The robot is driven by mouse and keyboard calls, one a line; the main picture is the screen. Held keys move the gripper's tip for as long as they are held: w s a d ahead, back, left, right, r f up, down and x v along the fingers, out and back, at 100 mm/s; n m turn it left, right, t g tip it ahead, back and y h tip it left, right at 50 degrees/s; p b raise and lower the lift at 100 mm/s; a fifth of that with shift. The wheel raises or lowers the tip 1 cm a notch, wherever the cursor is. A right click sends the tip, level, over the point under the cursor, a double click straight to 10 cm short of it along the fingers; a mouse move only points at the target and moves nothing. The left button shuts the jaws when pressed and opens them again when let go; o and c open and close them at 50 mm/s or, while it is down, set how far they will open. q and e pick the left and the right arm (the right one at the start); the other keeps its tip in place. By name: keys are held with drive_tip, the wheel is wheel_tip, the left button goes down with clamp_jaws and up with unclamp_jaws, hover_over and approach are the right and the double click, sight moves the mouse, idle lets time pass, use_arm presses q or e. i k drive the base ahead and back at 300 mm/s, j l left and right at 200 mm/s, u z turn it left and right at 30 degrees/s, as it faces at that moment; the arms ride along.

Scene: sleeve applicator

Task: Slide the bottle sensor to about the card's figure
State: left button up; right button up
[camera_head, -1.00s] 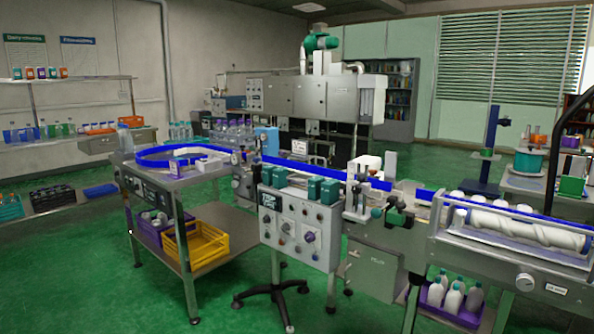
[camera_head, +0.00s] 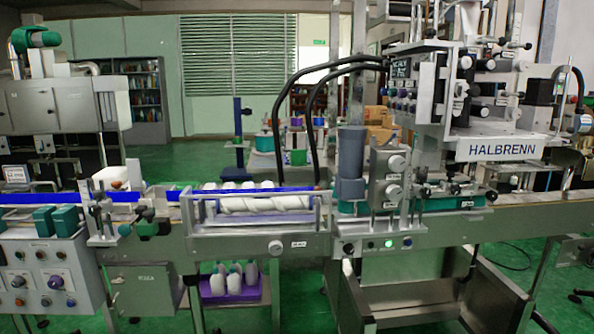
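Neither of my grippers is in view. I cannot pick out the bottle sensor for certain; small clamped parts (camera_head: 448,192) sit along the conveyor below the applicator. No card with a readable figure can be made out; a small dark display (camera_head: 400,68) on the applicator is too small to read. White bottles (camera_head: 235,186) stand behind a white feed screw (camera_head: 265,203) at the middle of the line.
A control box (camera_head: 45,275) with knobs is at the lower left. A purple crate (camera_head: 230,290) of bottles sits below the conveyor. A green lamp (camera_head: 388,243) glows on the front panel. Black hoses (camera_head: 312,85) arch to the applicator. Green floor (camera_head: 155,165) shows behind the line.

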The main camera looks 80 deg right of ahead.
sight(450, 174)
drive_tip(key=z, duration=3.05)
